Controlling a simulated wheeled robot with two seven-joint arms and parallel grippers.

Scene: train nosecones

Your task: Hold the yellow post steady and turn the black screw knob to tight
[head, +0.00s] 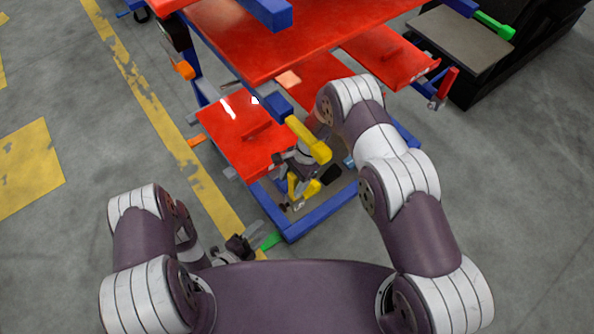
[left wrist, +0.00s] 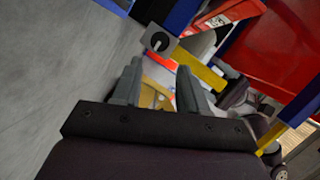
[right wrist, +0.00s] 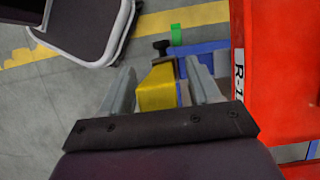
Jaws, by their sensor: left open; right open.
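The yellow post (right wrist: 157,88) stands between the fingers of my right gripper (right wrist: 160,80) in the right wrist view, and those fingers are apart. The black screw knob (right wrist: 162,46) sticks out just past the post's far end. In the head view yellow (head: 306,187) shows below my right gripper (head: 293,172), partly covered by it. My left gripper (head: 259,232) is open, low beside the cart's front corner, apart from the post. In the left wrist view a yellow bar (left wrist: 203,70) lies beyond the fingers, with a round black part on a grey plate (left wrist: 158,41) near its end.
The cart has red shelves (head: 228,128) and a blue base frame (head: 313,218). A yellow-ended bar (head: 310,140) juts out above my right gripper. A green piece (head: 271,240) sits by the frame's corner, close to my left gripper. Floor to the left is clear.

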